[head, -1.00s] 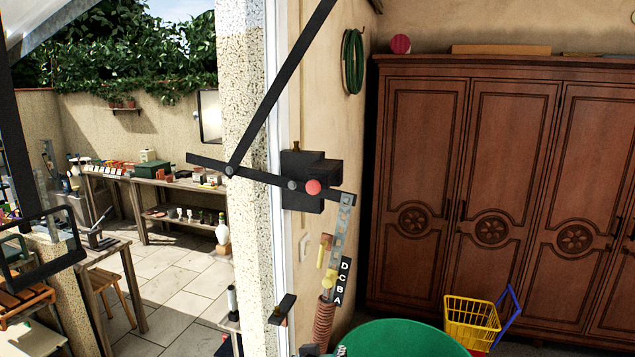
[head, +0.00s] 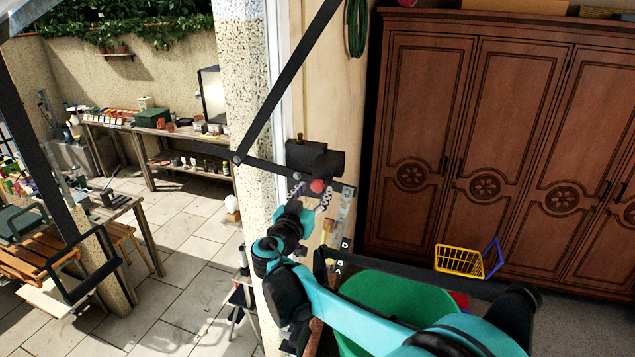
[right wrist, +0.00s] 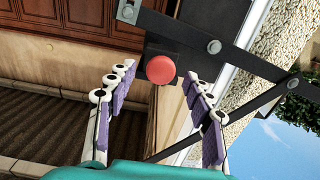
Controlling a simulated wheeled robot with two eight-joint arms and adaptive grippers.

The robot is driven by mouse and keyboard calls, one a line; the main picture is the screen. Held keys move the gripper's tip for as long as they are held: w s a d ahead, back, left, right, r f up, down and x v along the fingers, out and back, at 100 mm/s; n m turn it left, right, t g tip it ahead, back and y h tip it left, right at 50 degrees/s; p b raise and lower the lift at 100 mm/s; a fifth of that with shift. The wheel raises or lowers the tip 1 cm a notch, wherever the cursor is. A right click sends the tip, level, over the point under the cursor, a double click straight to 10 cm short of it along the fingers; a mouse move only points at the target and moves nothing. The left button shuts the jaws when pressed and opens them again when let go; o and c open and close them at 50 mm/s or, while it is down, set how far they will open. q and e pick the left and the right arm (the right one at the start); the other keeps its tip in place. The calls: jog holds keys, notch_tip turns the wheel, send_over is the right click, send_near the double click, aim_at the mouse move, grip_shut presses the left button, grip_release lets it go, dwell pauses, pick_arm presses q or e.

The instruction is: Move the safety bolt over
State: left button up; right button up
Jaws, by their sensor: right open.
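A red round knob (head: 318,186) sits on a dark block (head: 330,160) at the door frame, where black lever bars (head: 262,169) meet; no other part is clearly a safety bolt. A small brown pin (head: 300,137) stands on top of the block. My right gripper (head: 312,194) is open just in front of the knob. In the right wrist view the red knob (right wrist: 161,69) shows between and beyond the open fingertips (right wrist: 158,82); I cannot tell whether they touch it. My left gripper is not in view.
A perforated metal strip (head: 344,207) hangs below the block, beside a letter label (head: 344,255). A green round container (head: 385,300) stands below my right arm. A wooden wardrobe (head: 500,130) stands at right, with a yellow basket (head: 459,261) before it. A paved yard with workbenches lies at left.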

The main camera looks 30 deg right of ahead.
aim_at(316, 188)
jog(key=x, duration=0.3)
jog(key=shift+w+d, duration=0.2)
jog(key=shift+w, duration=0.15)
jog(key=shift+s, duration=0.1)
jog(key=shift+c, duration=0.5)
grip_shut()
